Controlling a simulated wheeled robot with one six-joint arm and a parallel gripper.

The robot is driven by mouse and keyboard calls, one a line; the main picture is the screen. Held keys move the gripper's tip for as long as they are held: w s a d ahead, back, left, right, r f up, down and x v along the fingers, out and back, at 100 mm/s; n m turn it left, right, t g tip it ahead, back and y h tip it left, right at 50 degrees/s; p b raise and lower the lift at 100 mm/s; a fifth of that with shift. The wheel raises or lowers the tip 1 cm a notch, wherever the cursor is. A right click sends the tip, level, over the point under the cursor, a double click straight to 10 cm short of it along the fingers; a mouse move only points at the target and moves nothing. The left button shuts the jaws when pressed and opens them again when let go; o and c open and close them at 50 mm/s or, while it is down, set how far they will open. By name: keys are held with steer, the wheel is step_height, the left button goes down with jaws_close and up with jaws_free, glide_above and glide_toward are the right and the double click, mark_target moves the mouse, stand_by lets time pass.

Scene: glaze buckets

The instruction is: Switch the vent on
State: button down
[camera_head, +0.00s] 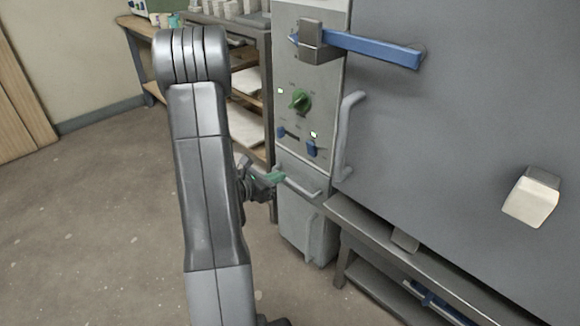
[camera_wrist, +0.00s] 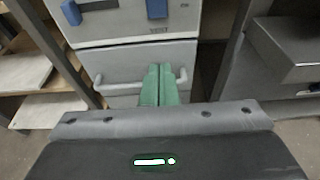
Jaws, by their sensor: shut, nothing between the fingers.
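The vent switch is a blue toggle (camera_head: 312,148) on the grey control panel, the right one of two; a small light shows just above it. In the wrist view the blue toggle (camera_wrist: 157,9) is cut by the top edge, with the label VENT below it. I cannot tell whether it is on or off. My gripper (camera_head: 277,178) has green fingers, is below and left of the toggle, and touches no switch. In the wrist view the fingers (camera_wrist: 160,72) are together and empty, pointing toward the cabinet front below the VENT label.
A second blue toggle (camera_head: 281,132) and a green knob (camera_head: 299,100) share the panel. A bar handle (camera_head: 300,188) lies below it, close to my fingers. A blue lever (camera_head: 375,48) and a vertical grey handle (camera_head: 347,135) are nearby. A low bench (camera_head: 375,235) stands right.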

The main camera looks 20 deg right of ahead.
steer(key=shift+s+a+f, duration=0.1)
steer(key=shift+s+a, duration=0.2)
steer(key=shift+a, duration=0.35)
steer(key=shift+s+a+f, duration=0.1)
steer(key=shift+s+a, duration=0.15)
steer(key=shift+a, duration=0.4)
